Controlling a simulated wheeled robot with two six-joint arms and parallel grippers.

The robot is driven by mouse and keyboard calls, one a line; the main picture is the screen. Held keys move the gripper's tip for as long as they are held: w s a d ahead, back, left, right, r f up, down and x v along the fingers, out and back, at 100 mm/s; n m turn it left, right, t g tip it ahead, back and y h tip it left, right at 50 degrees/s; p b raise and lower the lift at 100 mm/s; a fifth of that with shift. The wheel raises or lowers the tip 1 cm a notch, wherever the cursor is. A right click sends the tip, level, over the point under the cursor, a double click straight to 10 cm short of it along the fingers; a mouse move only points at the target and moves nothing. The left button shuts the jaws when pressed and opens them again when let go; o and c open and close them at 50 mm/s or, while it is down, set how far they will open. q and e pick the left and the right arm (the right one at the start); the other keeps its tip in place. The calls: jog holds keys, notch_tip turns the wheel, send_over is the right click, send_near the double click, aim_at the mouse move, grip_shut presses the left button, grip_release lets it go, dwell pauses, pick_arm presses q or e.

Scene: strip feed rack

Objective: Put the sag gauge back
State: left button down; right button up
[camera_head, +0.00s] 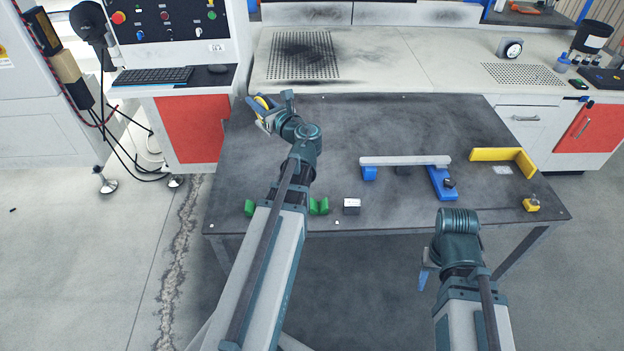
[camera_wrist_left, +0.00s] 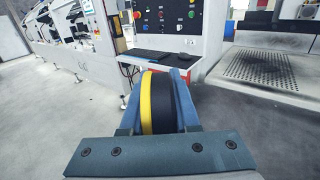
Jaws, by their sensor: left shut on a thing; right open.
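My left gripper (camera_head: 265,112) is shut on a round disc (camera_wrist_left: 162,102), black with a yellow side. It holds the disc over the far left corner of the dark table (camera_head: 360,125). In the left wrist view the disc stands on edge between the two blue fingers. I cannot tell by looks alone which thing is the sag gauge. My right gripper (camera_head: 427,270) is low at the table's front edge, partly hidden by its own wrist; one blue finger shows and nothing is seen in it.
Green blocks (camera_head: 250,207) and a small white-topped block (camera_head: 351,204) sit along the front edge. A pale bar (camera_head: 405,160) rests on blue supports (camera_head: 440,182). A yellow angle piece (camera_head: 497,154) and a small yellow block (camera_head: 532,204) are at right. The table's back middle is clear.

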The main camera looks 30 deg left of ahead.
pick_arm(q)
jog(key=w+d+f+m+t+h+b, duration=0.1)
jog(key=w+d+f+m+t+b, duration=0.1)
jog(key=w+d+f+b, duration=0.75)
jog(key=w+d+f+m+t+h+b, duration=0.15)
jog(key=w+d+f+b, duration=0.5)
jog(key=d, duration=0.65)
jog(key=shift+n+t, duration=0.25)
jog(key=shift+t, duration=0.1)
jog(key=shift+s+a+f+b, duration=0.5)
jog(key=shift+a+f+b, duration=0.55)
jog(key=shift+a, duration=1.65)
jog(key=shift+s+a+f+b, duration=0.6)
jog(key=shift+a+f, duration=0.9)
jog(key=shift+a, duration=1.15)
jog(key=shift+s+a+f+b, duration=0.45)
jog(key=shift+a+f+b, duration=0.6)
jog(key=shift+a, duration=1.65)
pick_arm(e)
notch_tip(320, 180, down, 24)
jog(key=shift+r, duration=0.25)
pick_arm(q)
jog(key=shift+f, duration=0.2)
jog(key=shift+f, duration=0.15)
jog(key=c, duration=0.6)
grip_release()
jog(key=shift+c, duration=0.2)
pick_arm(e)
jog(key=shift+f, duration=0.15)
